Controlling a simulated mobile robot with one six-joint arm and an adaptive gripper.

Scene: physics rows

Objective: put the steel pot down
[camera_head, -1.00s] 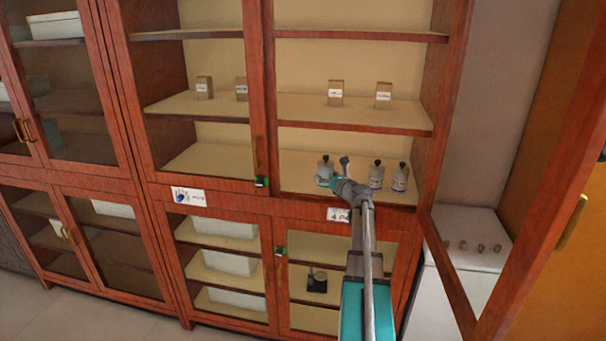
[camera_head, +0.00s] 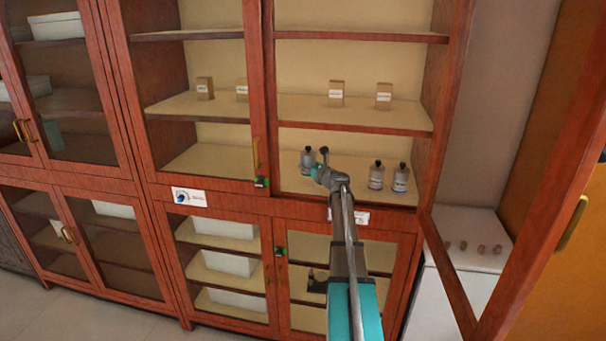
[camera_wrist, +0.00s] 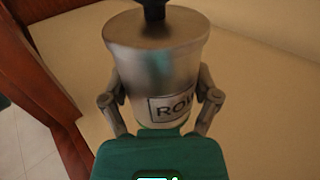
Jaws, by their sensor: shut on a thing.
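The steel pot (camera_head: 308,160) is a grey metal vessel with a black knob on top. In the wrist view the pot (camera_wrist: 155,65) fills the upper middle, with a partly visible label starting "RO". My gripper (camera_head: 316,168) has a finger on each side of it and is shut on it; the gripper also shows in the wrist view (camera_wrist: 160,92). The pot is upright inside the open cabinet bay, over the lower shelf (camera_head: 345,190). I cannot tell whether its base touches the shelf; my gripper's palm hides the lower part in the wrist view.
Two similar containers with black tops, one (camera_head: 376,176) and another (camera_head: 400,179), stand to the right on the same shelf. Small boxes (camera_head: 336,94) stand on the shelf above. The open glass door (camera_head: 440,265) is at the right. A divider (camera_head: 262,120) is close on the left.

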